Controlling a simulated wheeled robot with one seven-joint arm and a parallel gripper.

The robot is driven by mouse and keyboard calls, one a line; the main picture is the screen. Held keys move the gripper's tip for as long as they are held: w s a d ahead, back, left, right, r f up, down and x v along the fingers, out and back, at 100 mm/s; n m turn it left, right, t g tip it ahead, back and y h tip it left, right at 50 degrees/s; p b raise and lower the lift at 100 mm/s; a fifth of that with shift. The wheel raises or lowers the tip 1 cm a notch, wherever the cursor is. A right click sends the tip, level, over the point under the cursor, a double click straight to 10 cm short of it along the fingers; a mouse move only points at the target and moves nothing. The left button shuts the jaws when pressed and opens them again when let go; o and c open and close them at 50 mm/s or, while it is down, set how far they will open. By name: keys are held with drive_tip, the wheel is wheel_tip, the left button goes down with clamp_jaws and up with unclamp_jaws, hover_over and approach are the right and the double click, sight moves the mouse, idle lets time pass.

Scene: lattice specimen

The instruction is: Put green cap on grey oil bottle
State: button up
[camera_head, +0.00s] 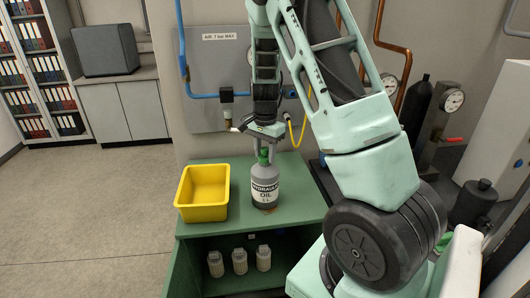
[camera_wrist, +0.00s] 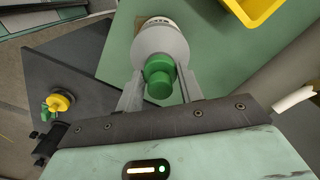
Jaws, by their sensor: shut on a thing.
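The grey oil bottle (camera_head: 265,186) stands upright on the green bench top, with a label reading "HYDRAULIC OIL". Its grey shoulder shows in the wrist view (camera_wrist: 160,43). The green cap (camera_head: 264,156) is right at the top of the bottle's neck, and in the wrist view the cap (camera_wrist: 160,80) lines up with the bottle. My gripper (camera_head: 264,150) is above the bottle, pointing down, shut on the green cap with one finger on each side. The contact between cap and neck is hidden, so I cannot tell whether the cap is seated.
A yellow bin (camera_head: 203,211) stands on the green bench (camera_head: 240,230), left of the bottle. Several small white bottles (camera_head: 240,261) stand on the shelf below. A wall panel (camera_head: 205,68) with blue hose and a gauge is behind. The dark gas cylinder (camera_head: 415,108) is at right.

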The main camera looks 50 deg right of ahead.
sight(265, 148)
drive_tip(key=shift+f, duration=0.1)
drive_tip(key=o, duration=1.5)
drive_tip(key=shift+c, duration=0.2)
drive_tip(key=shift+r+p, duration=2.2)
drive_tip(key=shift+r, duration=0.4)
wheel_tip(265, 148, up, 17)
drive_tip(key=b, duration=0.4)
drive_tip(key=shift+r, duration=0.15)
